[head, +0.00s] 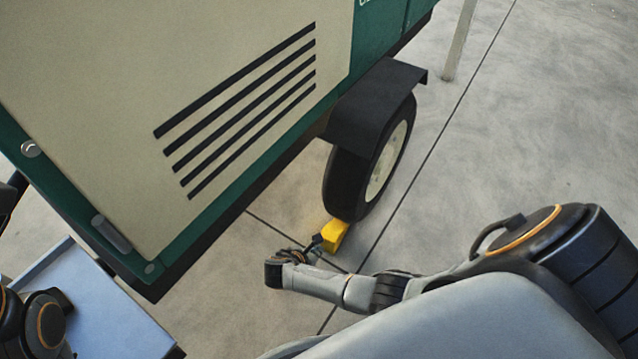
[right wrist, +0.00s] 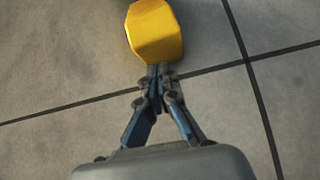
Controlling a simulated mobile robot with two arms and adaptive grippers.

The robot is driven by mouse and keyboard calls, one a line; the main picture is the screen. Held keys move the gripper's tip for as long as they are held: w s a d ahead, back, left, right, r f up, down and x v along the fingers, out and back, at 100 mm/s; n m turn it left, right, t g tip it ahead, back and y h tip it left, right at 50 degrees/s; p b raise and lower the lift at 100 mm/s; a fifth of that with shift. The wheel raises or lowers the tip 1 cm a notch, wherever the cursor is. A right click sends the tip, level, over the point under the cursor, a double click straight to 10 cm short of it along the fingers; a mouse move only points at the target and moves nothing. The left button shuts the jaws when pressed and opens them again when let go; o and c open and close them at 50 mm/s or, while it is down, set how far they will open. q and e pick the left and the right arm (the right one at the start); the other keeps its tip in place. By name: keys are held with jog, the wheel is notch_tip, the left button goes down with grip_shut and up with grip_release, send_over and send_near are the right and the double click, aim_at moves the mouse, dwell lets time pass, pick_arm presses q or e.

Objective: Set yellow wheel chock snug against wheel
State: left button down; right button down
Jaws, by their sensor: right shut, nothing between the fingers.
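The yellow wheel chock (head: 334,235) lies on the concrete floor at the near side of the black tyre (head: 347,186). In the head view it looks close against the tyre, but I cannot tell whether they touch. My right gripper (head: 314,244) is low at the chock's near end, shut and empty. In the right wrist view, its closed fingertips (right wrist: 158,71) meet the near face of the yellow chock (right wrist: 155,32), either touching or almost touching it. Of my left arm only a part shows at the lower left; its gripper is out of view.
The cream and green trailer body (head: 110,90) overhangs the floor left of the wheel. A black fender (head: 372,105) covers the wheel's top. A pale blue-grey surface (head: 105,310) is at the lower left. Open concrete floor (head: 540,130) lies to the right.

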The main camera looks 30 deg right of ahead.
aim_at(327, 236)
jog(key=shift+w+d, duration=0.2)
jog(key=shift+d, duration=0.4)
jog(key=shift+w+d, duration=0.1)
jog(key=shift+d, duration=0.05)
jog(key=d, duration=0.1)
jog(key=w+d, duration=0.1)
jog(key=d, duration=0.1)
jog(key=shift+w+d+r, duration=0.1)
jog(key=shift+w, duration=0.05)
jog(key=shift+d, duration=0.1)
jog(key=shift+p, duration=0.3)
